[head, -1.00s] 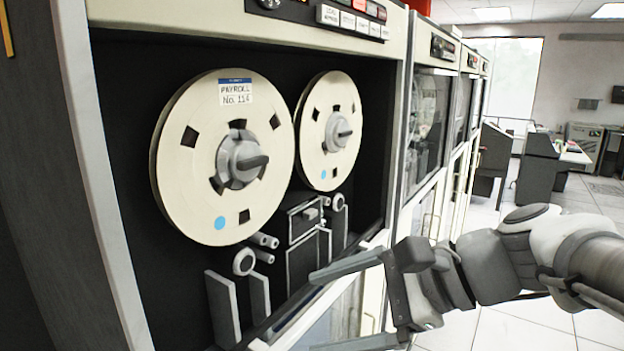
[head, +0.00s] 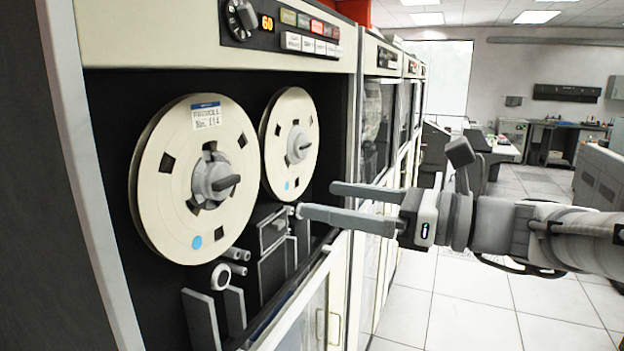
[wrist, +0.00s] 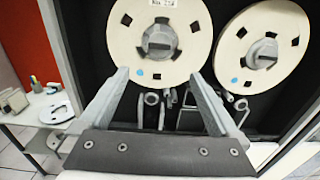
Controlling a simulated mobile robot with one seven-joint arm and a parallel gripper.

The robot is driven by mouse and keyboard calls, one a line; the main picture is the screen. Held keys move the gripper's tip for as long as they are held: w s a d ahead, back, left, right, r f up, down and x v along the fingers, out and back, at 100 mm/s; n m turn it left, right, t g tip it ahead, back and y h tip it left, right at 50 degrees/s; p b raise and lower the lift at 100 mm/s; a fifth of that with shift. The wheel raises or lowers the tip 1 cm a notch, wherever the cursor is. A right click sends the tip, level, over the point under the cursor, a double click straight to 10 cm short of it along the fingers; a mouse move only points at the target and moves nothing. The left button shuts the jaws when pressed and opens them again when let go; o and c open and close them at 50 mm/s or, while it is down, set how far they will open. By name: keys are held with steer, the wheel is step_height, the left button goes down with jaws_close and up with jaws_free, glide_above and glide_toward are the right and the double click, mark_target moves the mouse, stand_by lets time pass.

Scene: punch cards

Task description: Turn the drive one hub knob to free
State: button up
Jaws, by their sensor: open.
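The tape drive holds two cream reels. The left reel (head: 165,205) bears a payroll label and has a grey hub knob (head: 220,184) at its centre, its grip bar lying roughly level, tilted slightly up to the right. The right reel (head: 275,160) has a similar hub knob (head: 300,146). In the wrist view the left reel's knob (wrist: 160,43) is top centre and the right reel's knob (wrist: 264,53) is right of it. My gripper (head: 318,201) is open and empty, in front of the drive, right of and apart from both knobs. Which hub the task names is not marked.
A control strip with a dial (head: 240,18) and a lit 60 display (head: 267,23) sits above the reels. Rollers and guides fill the space below. More cabinets (head: 378,125) line up behind. The tiled floor (head: 450,310) at right is clear.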

mark_target(231, 184)
steer(key=p+x, duration=0.2)
steer(key=x, duration=1.4)
steer(key=shift+a, duration=0.25)
steer(key=shift+f, duration=0.1)
steer(key=c, duration=1.3)
